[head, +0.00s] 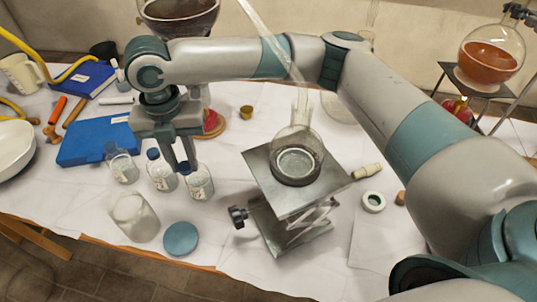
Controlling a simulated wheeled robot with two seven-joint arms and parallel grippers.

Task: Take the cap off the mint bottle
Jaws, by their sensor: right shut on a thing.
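Three small clear bottles with pale labels stand in a row on the white-covered table: a left bottle (122,166), a middle bottle (162,175) and a right bottle (200,184). The label words are too small to read, so I cannot tell which is the mint bottle. My right gripper (181,165) points down from above, shut on the blue cap (185,168) of the right bottle. The cap appears to be at the bottle's mouth; the fingers partly hide it, and I cannot tell whether it is loose. My left gripper is out of view.
An empty glass jar (134,217) and a blue disc (180,239) lie in front of the bottles. A blue case (95,145) is behind them. A lab jack (262,185) with a flask (297,155) stands to the right. Bare cloth lies between the bottles and jack.

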